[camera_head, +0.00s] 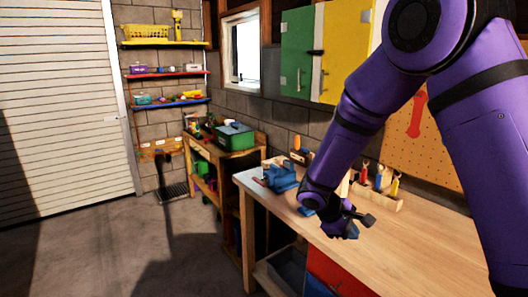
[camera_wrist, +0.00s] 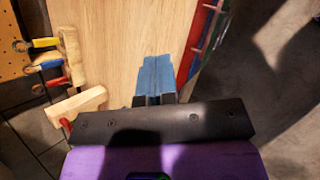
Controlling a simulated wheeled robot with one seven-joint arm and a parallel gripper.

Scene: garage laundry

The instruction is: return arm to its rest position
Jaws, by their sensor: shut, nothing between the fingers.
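My arm, purple with dark bands, comes in from the upper right in the head view and reaches down over the wooden workbench (camera_head: 410,245). My gripper (camera_head: 347,232) is at the lower end of the arm, above or close to the bench top near its front edge. In the wrist view my gripper (camera_wrist: 153,73) shows blue fingertips side by side and shut, with nothing held. The bench top (camera_wrist: 110,30) lies beneath them. Whether the fingertips touch the wood I cannot tell.
A blue vise (camera_head: 280,178) stands left of my gripper. A wooden tool rack (camera_head: 378,200) with several tools stands behind it, also in the wrist view (camera_wrist: 80,103). Green (camera_head: 297,52) and yellow (camera_head: 346,50) cabinet doors and a pegboard (camera_head: 440,140) are above. Floor at left is open.

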